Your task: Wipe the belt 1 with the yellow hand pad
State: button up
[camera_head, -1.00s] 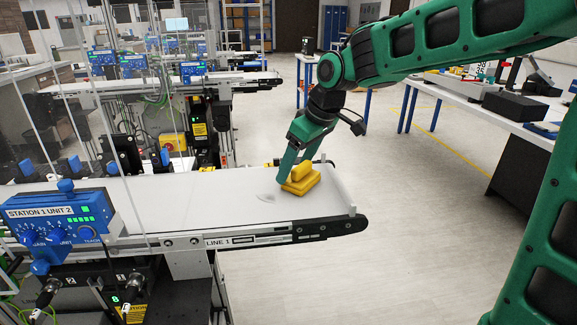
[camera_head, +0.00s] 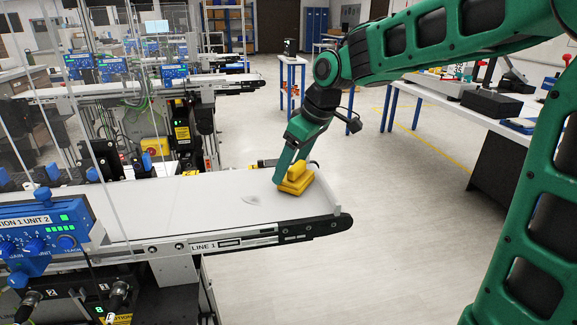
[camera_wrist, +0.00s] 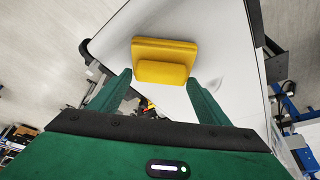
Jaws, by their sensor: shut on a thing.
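The yellow hand pad (camera_head: 297,179) rests on or just above the white belt of the LINE 1 conveyor (camera_head: 170,209), close to its right end. My gripper (camera_head: 281,183) is shut on the pad and reaches down from above. In the wrist view the pad (camera_wrist: 165,52) lies at the finger ends, between the two green fingers (camera_wrist: 160,85). A grey smudge (camera_head: 253,199) is on the belt just left of the pad. Exact contact between pad and belt cannot be told.
A blue STATION 1 UNIT 2 control box (camera_head: 45,232) stands at the belt's near left, by clear panels. Another conveyor (camera_head: 150,88) runs behind. A table (camera_head: 455,112) with black boxes stands at right. Open floor (camera_head: 400,235) lies right of the belt end.

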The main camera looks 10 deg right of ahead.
jog(key=shift+w+d+r, duration=0.1)
jog(key=shift+d+r, duration=0.2)
jog(key=shift+r, duration=0.55)
jog(key=shift+w+d+r, duration=0.1)
jog(key=shift+d+r, duration=0.2)
jog(key=shift+r, duration=0.55)
jog(key=shift+w+d+r, duration=0.1)
jog(key=shift+d+r, duration=0.2)
jog(key=shift+r, duration=0.55)
jog(key=shift+c, duration=0.4)
jog(key=shift+r, duration=0.35)
jog(key=shift+s+a, duration=0.1)
jog(key=shift+a, duration=0.05)
jog(key=shift+a+r, duration=0.1)
jog(key=shift+r, duration=0.05)
jog(key=shift+r, duration=1.4)
